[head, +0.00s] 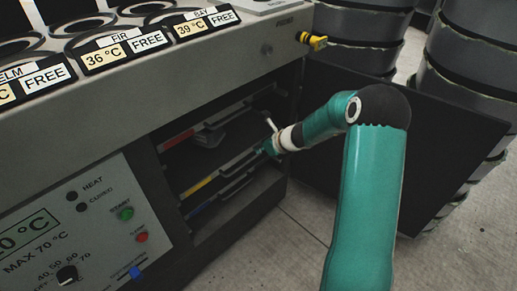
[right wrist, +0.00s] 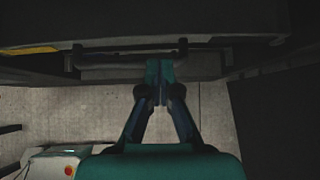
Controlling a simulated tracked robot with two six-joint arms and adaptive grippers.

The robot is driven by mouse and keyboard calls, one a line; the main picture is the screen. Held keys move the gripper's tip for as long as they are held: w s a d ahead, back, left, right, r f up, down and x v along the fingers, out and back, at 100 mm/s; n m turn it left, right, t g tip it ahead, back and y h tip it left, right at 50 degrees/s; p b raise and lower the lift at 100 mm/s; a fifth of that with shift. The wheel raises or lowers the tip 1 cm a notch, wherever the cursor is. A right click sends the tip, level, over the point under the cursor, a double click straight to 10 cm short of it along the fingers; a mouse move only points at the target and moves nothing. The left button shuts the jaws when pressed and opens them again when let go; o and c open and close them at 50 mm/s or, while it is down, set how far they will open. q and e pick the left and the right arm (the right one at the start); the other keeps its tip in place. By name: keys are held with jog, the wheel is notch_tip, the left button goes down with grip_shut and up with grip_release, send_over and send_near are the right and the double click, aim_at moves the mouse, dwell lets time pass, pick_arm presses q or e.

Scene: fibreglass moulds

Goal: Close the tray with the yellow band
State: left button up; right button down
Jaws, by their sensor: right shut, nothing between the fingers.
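The tray with the yellow band (head: 197,187) is in the open dark cabinet, between a red-banded tray (head: 178,140) above and a blue-banded one (head: 200,208) below. How far it stands out is hard to tell. In the right wrist view its yellow band (right wrist: 30,50) shows at the upper left, beside a dark bar handle (right wrist: 105,50). My right gripper (head: 268,148) is at the right part of the tray's front. Its fingers (right wrist: 160,72) are shut and empty, with the tips at the handle's right part; contact is unclear. My left gripper is out of view.
A dark open door panel (head: 430,130) stands right of the cabinet opening, close to my right arm. A grey object (head: 210,137) sits inside the cabinet. Stacked dark drums (head: 470,75) stand behind. The control panel (head: 95,225) is at left. Concrete floor (head: 300,235) is clear in front.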

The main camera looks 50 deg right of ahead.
jog(key=p+v, duration=0.3)
jog(key=v, duration=0.1)
jog(key=b, duration=0.2)
send_near(248, 153)
jog(key=x, duration=0.6)
jog(key=shift+a, duration=0.1)
jog(key=shift+r, duration=0.1)
